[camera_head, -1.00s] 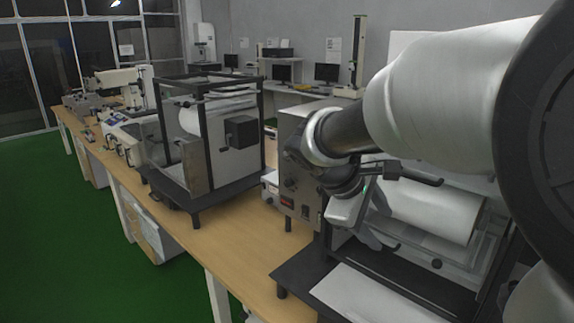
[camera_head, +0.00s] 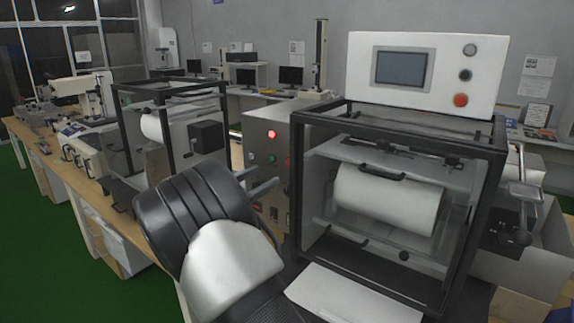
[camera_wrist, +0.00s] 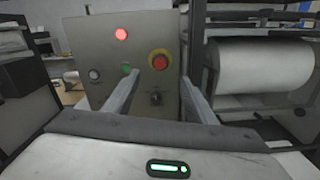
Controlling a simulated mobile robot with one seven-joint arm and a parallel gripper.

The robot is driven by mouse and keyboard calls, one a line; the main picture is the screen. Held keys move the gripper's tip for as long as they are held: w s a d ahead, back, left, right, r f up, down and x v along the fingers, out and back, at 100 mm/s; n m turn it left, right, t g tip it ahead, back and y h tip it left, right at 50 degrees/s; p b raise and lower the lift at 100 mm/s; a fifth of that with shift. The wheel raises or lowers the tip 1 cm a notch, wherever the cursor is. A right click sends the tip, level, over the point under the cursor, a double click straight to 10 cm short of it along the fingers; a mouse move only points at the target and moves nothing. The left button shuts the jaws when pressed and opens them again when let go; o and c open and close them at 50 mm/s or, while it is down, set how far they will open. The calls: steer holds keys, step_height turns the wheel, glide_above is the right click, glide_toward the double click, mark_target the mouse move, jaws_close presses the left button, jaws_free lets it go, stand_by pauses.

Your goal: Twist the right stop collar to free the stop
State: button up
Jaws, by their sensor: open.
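A red stop button with a yellow collar (camera_wrist: 160,61) is on the face of a grey control box (camera_wrist: 140,30). In the head view the box (camera_head: 262,130) stands between two framed machines. My gripper (camera_wrist: 158,88) is open and empty in the wrist view, its two fingers pointing at the box with the button between and just above their tips. I see no contact with the button. In the head view my gripper (camera_head: 262,187) is in front of the box, partly hidden by my wrist. Another red button (camera_head: 460,100) is on a white panel at right; I cannot tell which stop is meant.
A black-framed machine with a white roll (camera_head: 388,200) stands right of the box, a white sheet (camera_head: 352,295) at its foot. Another framed machine (camera_head: 170,130) stands left. A lit red lamp (camera_wrist: 121,34), a green button (camera_wrist: 126,69) and a dark knob (camera_wrist: 155,99) surround the stop button.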

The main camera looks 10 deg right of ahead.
steer(key=x, duration=1.2)
steer(key=shift+w+d+p, duration=0.15)
steer(key=shift+d+p, duration=0.05)
steer(key=shift+p, duration=0.1)
steer(key=c, duration=1)
steer(key=shift+f, duration=0.1)
steer(key=shift+c, duration=0.2)
